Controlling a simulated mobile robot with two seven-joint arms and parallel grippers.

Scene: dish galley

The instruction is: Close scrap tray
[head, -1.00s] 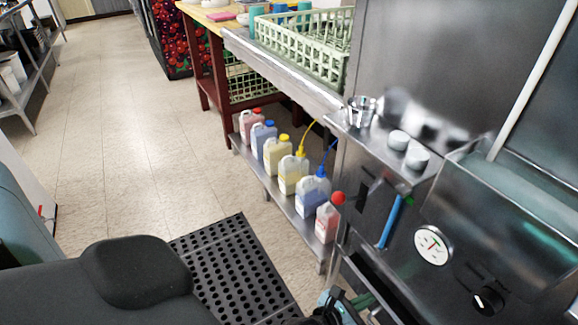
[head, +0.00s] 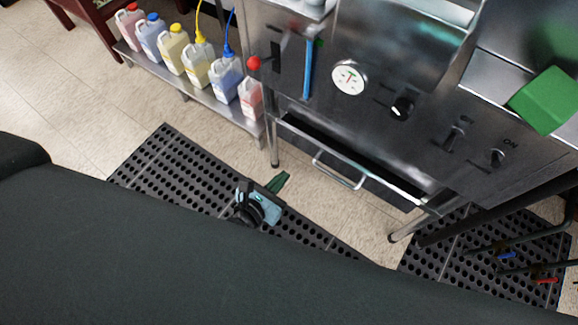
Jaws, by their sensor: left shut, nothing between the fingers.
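The scrap tray (head: 385,194) is a steel drawer low in the front of the dish machine, with a bar handle (head: 339,174) on its face. It is pulled partly out, and its dark inside shows behind the front edge. My left gripper (head: 279,183) has green fingertips, shut with nothing between them. It is above the black floor mat, left of the tray and apart from the handle. My right gripper is not in view.
The dish machine's front carries a dial (head: 350,77), a black knob (head: 402,105) and switches. A low shelf (head: 190,88) with several jugs stands at upper left. Perforated black mats (head: 165,180) cover the floor. A green block (head: 546,101) is at upper right.

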